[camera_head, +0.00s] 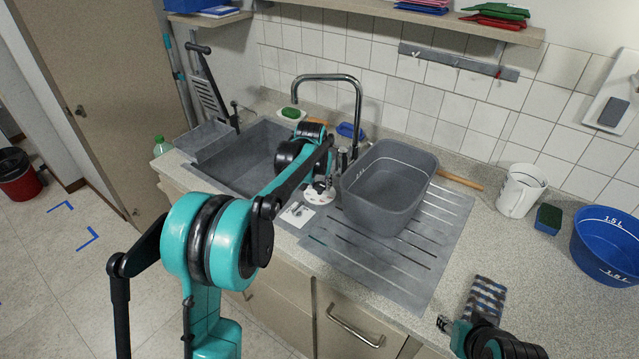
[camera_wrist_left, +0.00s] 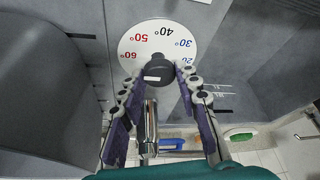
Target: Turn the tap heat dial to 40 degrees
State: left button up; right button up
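The heat dial is a white disc (camera_wrist_left: 128,44) marked 20 to 60 degrees with a dark knob (camera_wrist_left: 157,66) at its middle. The 40 mark is at the disc's top in the left wrist view. A pale mark shows on the knob; I cannot tell which number it is set to. My left gripper (camera_wrist_left: 158,74) is open, with one finger on each side of the knob and no clear grip on it. In the head view the disc (camera_head: 321,194) lies beside the chrome tap (camera_head: 357,95), and my left arm partly hides it. My right gripper (camera_head: 462,332) is at the bottom right, its fingers unclear.
A grey basin (camera_head: 388,185) stands on the drainboard (camera_head: 365,262), right of the dial. The sink (camera_head: 240,160) is to the left. A checkered cloth (camera_head: 486,298) lies by my right gripper. A white jug (camera_head: 521,190) and blue bowl (camera_head: 610,240) stand to the right.

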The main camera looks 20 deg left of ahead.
pick_arm(q)
jog(key=shift+c, duration=1.4)
jog(key=shift+m, duration=0.3)
pick_arm(e)
jog(key=shift+r, duration=0.15)
pick_arm(q)
jog(key=m+h+p, duration=0.1)
jog(key=m+p, duration=0.1)
jog(key=m, duration=0.1)
jog(key=shift+a+r+h, duration=0.1)
jog(key=shift+a+h, duration=0.05)
jog(key=shift+h, duration=0.15)
jog(key=m+p, duration=0.1)
jog(key=m, duration=0.1)
jog(key=m+g+h+p, duration=0.1)
jog(key=m, duration=0.2)
jog(key=shift+w+h, duration=0.1)
jog(key=shift+h, duration=0.2)
jog(key=m+g+p, duration=0.1)
jog(key=m, duration=0.1)
jog(key=m+h+p, duration=0.1)
jog(key=m, duration=0.2)
jog(key=shift+w+a+g+p, duration=0.1)
jog(key=shift+a+g+p, duration=0.05)
jog(key=shift+g+p, duration=0.25)
jog(key=shift+m+g+p, duration=0.7)
jog(key=shift+m, duration=1.4)
pick_arm(e)
notch_tip(320, 180, up, 8)
